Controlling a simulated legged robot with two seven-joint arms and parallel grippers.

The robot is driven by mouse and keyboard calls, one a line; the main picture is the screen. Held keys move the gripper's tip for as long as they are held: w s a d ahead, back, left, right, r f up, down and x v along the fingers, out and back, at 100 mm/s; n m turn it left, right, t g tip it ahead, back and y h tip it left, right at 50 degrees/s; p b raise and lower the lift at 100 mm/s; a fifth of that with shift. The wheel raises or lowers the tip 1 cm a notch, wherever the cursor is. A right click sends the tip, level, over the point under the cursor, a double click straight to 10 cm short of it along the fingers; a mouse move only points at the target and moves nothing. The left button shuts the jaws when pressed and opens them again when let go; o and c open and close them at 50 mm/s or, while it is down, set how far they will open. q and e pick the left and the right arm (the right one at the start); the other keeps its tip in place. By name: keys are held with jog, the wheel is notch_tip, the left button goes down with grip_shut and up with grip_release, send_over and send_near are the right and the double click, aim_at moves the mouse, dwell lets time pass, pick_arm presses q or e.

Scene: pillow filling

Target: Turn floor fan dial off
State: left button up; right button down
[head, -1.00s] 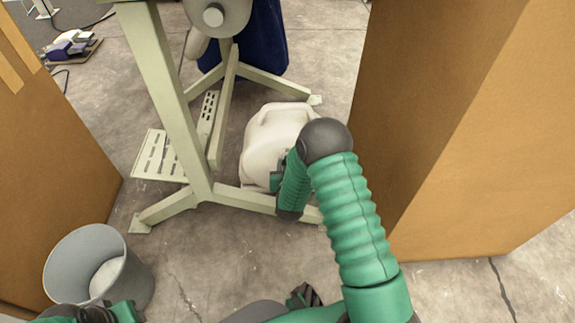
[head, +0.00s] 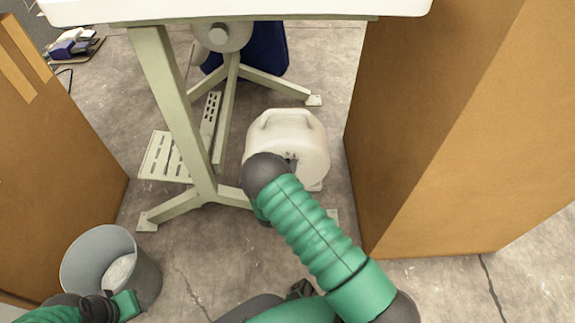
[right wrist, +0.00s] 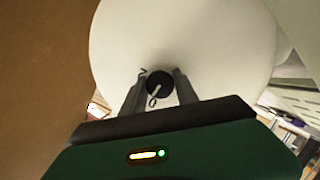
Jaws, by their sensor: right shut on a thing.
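The floor fan (head: 290,135) is a white rounded housing with a handle on top, standing on the floor by the table legs. In the right wrist view its pale round face (right wrist: 200,40) fills the top middle. The dial (right wrist: 158,84) is a small dark round knob with a light pointer on it, and small dark marks sit around it. My right gripper (right wrist: 158,90) has its two grey fingers on either side of the dial, shut on it. In the head view my right arm hides most of this gripper. My left gripper (head: 98,307) is at the bottom left, partly cut off.
A table (head: 300,8) on pale metal legs stands over the fan's area, with a slotted pedal plate (head: 162,158) below. Brown panels (head: 440,120) stand at right and left. A grey bin (head: 75,265) stands at lower left. Concrete floor is clear in front.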

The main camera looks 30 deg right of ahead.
jog(key=shift+a+n, duration=0.15)
jog(key=shift+n, duration=0.35)
jog(key=shift+f+h, duration=0.1)
jog(key=shift+h, duration=0.2)
jog(key=c, duration=1.1)
grip_release()
jog(key=p+v, duration=0.9)
jog(key=v, duration=0.8)
